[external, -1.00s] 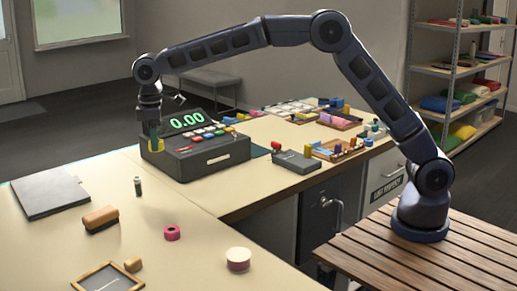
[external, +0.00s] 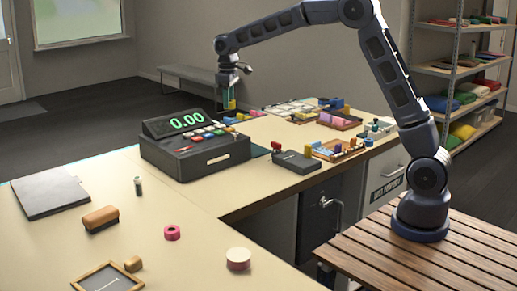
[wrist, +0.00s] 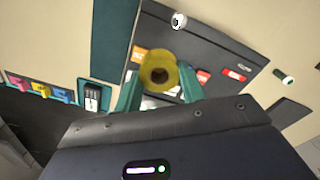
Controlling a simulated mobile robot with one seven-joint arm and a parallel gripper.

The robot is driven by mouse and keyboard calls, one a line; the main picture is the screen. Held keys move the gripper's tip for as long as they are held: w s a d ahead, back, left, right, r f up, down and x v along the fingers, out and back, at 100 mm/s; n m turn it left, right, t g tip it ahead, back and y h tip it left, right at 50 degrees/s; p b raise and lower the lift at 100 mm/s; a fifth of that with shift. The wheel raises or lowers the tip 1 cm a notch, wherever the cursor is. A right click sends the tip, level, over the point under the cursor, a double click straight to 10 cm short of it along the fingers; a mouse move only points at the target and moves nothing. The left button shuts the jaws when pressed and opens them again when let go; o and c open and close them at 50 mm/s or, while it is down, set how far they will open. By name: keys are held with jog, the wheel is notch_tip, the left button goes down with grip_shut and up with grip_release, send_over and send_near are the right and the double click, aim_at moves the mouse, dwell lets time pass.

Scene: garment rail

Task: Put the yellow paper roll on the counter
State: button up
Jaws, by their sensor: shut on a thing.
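The yellow paper roll (wrist: 158,62) sits upright between the teal fingertips of my gripper in the wrist view, its round hole facing the camera. My gripper (external: 229,105) is shut on the roll and holds it in the air, above and behind the right part of the cash register (external: 195,157) in the external view. The roll is small and partly covered by the fingers there. The beige counter (external: 190,205) spreads below, in front of and beside the register.
A pink roll (external: 172,232), a white-topped roll (external: 238,259), a brush (external: 100,218) and a dark folder (external: 50,193) lie on the front counter. A card terminal (external: 297,162) and trays stand right of the register. Bare counter lies between the register and the pink roll.

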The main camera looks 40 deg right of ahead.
jog(key=s+d+m, duration=0.2)
jog(key=s+d, duration=0.1)
jog(key=d, duration=1.1)
jog(key=s+d+m, duration=0.2)
jog(key=s+d, duration=0.2)
jog(key=d, duration=1)
jog(key=s+d+m, duration=0.2)
jog(key=s+d, duration=0.1)
jog(key=d, duration=1)
jog(key=s+d+f+m, duration=0.1)
jog(key=s+d+m, duration=0.2)
jog(key=s+d, duration=0.95)
jog(key=f, duration=1.3)
jog(key=w+f, duration=0.1)
jog(key=f, duration=0.6)
jog(key=shift+d, duration=0.3)
jog(key=shift+f, duration=0.1)
jog(key=o, duration=0.6)
jog(key=shift+c, duration=0.2)
jog(key=shift+o, duration=0.6)
